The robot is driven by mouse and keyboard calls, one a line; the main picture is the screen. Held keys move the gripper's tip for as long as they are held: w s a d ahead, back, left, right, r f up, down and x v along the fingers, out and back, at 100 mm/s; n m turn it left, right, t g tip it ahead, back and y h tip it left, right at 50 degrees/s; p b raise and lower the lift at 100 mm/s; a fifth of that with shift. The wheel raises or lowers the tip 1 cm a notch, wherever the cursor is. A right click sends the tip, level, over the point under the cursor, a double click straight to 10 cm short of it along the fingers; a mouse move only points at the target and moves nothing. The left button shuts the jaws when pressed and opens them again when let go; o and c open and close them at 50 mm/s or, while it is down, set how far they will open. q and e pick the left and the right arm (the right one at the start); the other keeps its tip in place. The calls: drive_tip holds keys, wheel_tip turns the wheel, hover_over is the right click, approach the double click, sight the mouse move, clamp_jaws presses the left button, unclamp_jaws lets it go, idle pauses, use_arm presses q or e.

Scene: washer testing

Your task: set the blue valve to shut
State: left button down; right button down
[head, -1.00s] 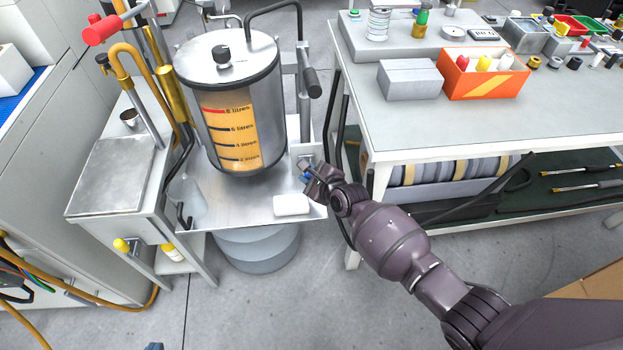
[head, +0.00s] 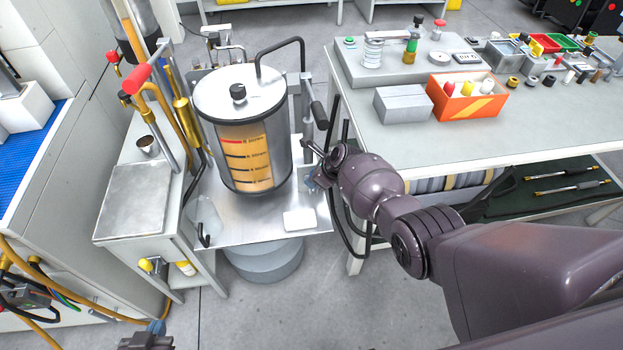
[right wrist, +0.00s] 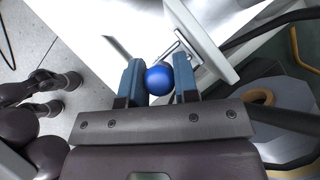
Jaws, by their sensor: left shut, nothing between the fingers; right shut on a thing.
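The blue valve's round blue knob (right wrist: 158,79) shows in the right wrist view, at the end of a thin metal lever beside a white panel. My right gripper (right wrist: 160,82) is shut on this knob, with one finger on each side. In the head view, my right gripper (head: 315,182) is at the right edge of the metal tank stand, low beside the tank (head: 245,145). The wrist mostly hides the valve there, and the lever's exact angle is hard to tell. My left gripper (head: 152,334) is shut and empty at the bottom left, over the floor.
A white block (head: 300,220) lies on the stand's tray just left of my right gripper. A workbench (head: 440,140) with an orange box (head: 467,97) stands to the right. Orange hoses (head: 75,300) hang at lower left. A black bent tube (head: 345,215) is near my right wrist.

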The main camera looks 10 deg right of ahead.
use_arm(q)
drive_tip(key=shift+w+r, duration=0.1)
drive_tip(key=shift+w, duration=0.15)
use_arm(e)
drive_tip(key=shift+f+g, duration=0.15)
drive_tip(key=shift+g, duration=0.25)
drive_tip(key=c, duration=0.9)
unclamp_jaws()
drive_tip(key=shift+w, duration=0.1)
drive_tip(key=shift+c, duration=0.2)
drive_tip(key=shift+o, duration=0.4)
drive_tip(key=shift+w+r, duration=0.15)
drive_tip(key=shift+r, duration=0.05)
use_arm(q)
drive_tip(key=shift+r, duration=0.1)
use_arm(e)
drive_tip(key=shift+d+r+p, duration=0.25)
drive_tip(key=shift+r+p, duration=0.25)
drive_tip(key=shift+r, duration=0.2)
use_arm(q)
wheel_tip(320, 180, up, 9)
drive_tip(key=w+t+p, duration=0.1)
drive_tip(key=w+p, duration=0.1)
drive_tip(key=p, duration=0.3)
drive_tip(key=shift+d, duration=0.25)
use_arm(e)
drive_tip(key=s+v, duration=0.1)
drive_tip(key=v, duration=0.5)
drive_tip(key=shift+d, duration=0.2)
